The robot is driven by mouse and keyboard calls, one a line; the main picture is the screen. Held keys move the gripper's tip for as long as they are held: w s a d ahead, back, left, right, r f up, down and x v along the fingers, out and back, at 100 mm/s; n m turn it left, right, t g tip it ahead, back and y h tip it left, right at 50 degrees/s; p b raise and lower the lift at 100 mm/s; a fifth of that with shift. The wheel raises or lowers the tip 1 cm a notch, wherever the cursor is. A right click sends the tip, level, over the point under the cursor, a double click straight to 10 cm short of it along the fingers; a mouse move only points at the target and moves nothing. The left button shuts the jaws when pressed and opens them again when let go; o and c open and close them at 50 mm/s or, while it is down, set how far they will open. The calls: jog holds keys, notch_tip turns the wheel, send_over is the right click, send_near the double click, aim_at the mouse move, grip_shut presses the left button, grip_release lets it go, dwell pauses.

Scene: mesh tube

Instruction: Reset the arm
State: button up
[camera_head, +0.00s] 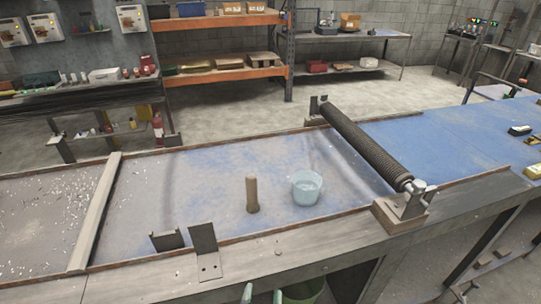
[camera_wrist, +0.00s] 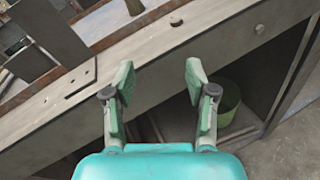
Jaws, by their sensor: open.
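My gripper (camera_wrist: 160,82) is open and empty in the wrist view, its two green fingers apart over the front edge of the workbench (camera_wrist: 200,38). In the head view only the tips of my gripper (camera_head: 262,293) show at the bottom edge, in front of the bench. No object is between the fingers. The rest of my arm is out of the head view.
A ridged roller (camera_head: 365,146) spans the bench at right. Metal brackets (camera_head: 204,250) stand near the front edge. A green bucket (camera_wrist: 229,95) is under the bench.

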jog(key=s+d+f+m+g+y, duration=0.3)
jog(key=s+d+f+m, duration=0.8)
jog(key=d, duration=0.2)
jog(key=s+d+r+m+h, duration=0.1)
jog(key=s+d+r+m, duration=0.2)
jog(key=s+m, duration=0.5)
jog(key=s+d+r+m+t+h, duration=0.1)
jog(key=s+d+r+m, duration=0.2)
jog(key=s+m, duration=0.6)
jog(key=d+m, duration=0.1)
jog(key=m, duration=0.2)
jog(key=shift+s+r+m, duration=0.25)
jog(key=shift+r+m, duration=0.05)
jog(key=shift+r, duration=0.05)
